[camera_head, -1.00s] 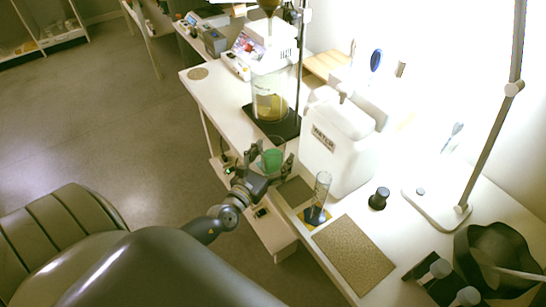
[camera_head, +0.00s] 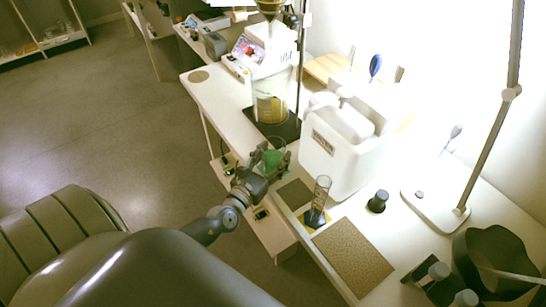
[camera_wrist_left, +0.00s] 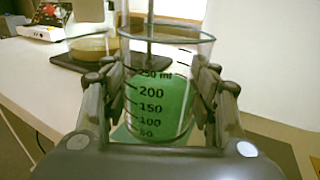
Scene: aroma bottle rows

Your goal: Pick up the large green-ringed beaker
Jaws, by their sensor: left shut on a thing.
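The large green-ringed beaker (camera_wrist_left: 158,105) stands upright between the fingers of my left gripper (camera_wrist_left: 152,92) in the left wrist view. It is clear glass with black volume marks, and green shows through its lower part. My left gripper is shut on its sides. In the head view the beaker (camera_head: 272,158) is at the front edge of the bench, with my left gripper (camera_head: 270,165) around it. The fingers hide part of its lower wall, and I cannot tell whether its base touches the bench. My right gripper is not in view.
A white water jug (camera_head: 335,160) stands close to the right of the beaker. Behind is a large glass vessel (camera_head: 270,100) on a dark stand base. A graduated cylinder (camera_head: 319,195) and a brown mat (camera_head: 352,256) are nearer. A lamp base (camera_head: 436,212) is at right.

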